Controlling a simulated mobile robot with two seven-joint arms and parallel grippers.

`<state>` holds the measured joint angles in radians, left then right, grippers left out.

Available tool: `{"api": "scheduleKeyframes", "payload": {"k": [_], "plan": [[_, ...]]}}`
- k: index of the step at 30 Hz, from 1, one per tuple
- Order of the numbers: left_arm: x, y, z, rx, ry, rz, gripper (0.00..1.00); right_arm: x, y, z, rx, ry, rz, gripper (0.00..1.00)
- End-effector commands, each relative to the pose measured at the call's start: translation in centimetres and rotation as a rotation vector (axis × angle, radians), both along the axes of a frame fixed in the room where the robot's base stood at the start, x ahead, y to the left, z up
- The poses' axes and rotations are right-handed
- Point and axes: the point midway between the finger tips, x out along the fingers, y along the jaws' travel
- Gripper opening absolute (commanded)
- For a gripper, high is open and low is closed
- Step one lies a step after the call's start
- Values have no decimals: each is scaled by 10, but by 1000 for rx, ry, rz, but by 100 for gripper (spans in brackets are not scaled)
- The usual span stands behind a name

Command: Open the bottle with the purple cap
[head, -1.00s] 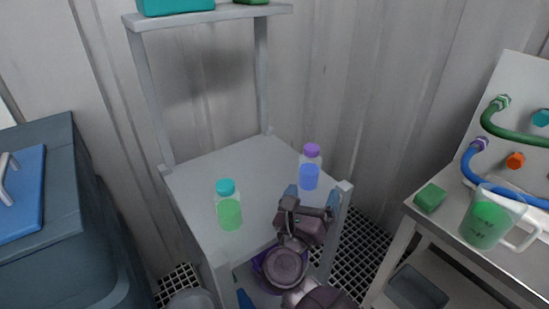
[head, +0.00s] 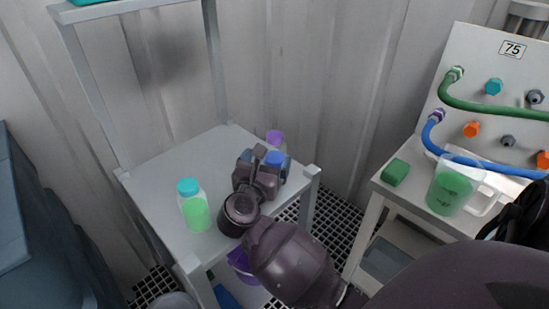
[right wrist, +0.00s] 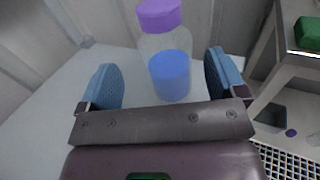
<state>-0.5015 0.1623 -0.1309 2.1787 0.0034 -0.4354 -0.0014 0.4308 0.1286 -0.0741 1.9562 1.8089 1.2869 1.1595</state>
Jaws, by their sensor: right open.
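The bottle with the purple cap (head: 275,137) stands upright at the far right of the small grey table (head: 160,165). Its lower part looks blue. In the right wrist view, the bottle (right wrist: 171,72) shows its purple cap (right wrist: 159,15) on top. My right gripper (head: 266,161) is open, its blue finger pads to either side of the bottle in the right wrist view (right wrist: 163,82). In the head view the gripper hides part of the bottle. My left gripper is not in view.
A teal-capped bottle with green contents (head: 194,208) stands on the same table, left of my right arm. A table post (head: 310,183) rises close right of the gripper. At the right, a bench holds a green block (head: 395,172) and a green-filled jug (head: 452,188).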

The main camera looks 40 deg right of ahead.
Motion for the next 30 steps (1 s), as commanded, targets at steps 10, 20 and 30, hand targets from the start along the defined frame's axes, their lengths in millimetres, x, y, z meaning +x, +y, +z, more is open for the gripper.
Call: {"api": "scheduleKeyframes", "payload": {"k": [10,20,30], "plan": [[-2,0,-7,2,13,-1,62,15,-37,-5,-5,2,0,90],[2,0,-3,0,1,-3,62,19,-43,-4,-1,0,-1,90],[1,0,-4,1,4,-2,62,19,-43,-4,-1,0,-1,42]]}}
